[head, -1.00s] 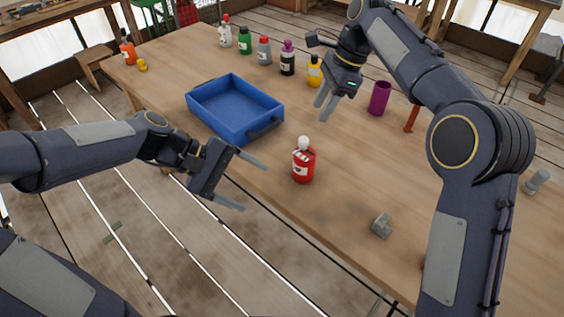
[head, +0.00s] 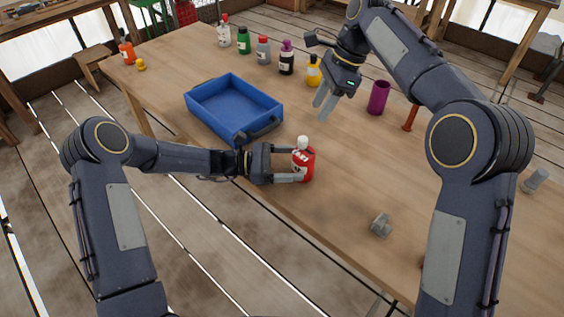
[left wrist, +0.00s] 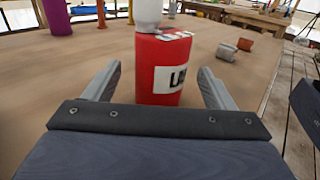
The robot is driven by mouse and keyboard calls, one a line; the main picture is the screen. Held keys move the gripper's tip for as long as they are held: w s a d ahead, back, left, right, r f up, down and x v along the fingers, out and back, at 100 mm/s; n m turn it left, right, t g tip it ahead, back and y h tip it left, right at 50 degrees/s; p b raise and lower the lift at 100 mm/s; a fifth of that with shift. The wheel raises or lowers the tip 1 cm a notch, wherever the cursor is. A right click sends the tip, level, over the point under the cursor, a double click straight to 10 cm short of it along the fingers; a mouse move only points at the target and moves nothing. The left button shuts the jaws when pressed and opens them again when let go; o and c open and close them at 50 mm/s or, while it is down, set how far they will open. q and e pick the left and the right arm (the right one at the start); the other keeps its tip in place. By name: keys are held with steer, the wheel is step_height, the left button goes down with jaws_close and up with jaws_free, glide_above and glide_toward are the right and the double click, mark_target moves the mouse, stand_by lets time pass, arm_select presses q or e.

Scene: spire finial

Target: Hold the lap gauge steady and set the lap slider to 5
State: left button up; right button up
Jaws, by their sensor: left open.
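A red can-shaped object (head: 306,164) with a white top and a white label stands upright near the table's front edge; I take it for the lap gauge. In the left wrist view it (left wrist: 163,72) stands between my left fingers, with gaps on both sides. The label reads "L" and more that is cut off; white marked pieces lie on its top rim. I cannot make out a slider or its setting. My left gripper (head: 300,171) is open around it. My right gripper (head: 323,100) is open and empty above the table, behind the red object.
A blue tray (head: 205,122) stands left of the red object. Several bottles line the back, with a purple cup (head: 378,98) to the right. A grey block (head: 381,225) lies at the front right. The table between it and the red object is clear.

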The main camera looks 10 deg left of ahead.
mark_target(311, 163)
arm_select(q)
steer(key=d, duration=0.5)
steer(key=shift+w+d, duration=0.1)
steer(key=shift+w, duration=0.15)
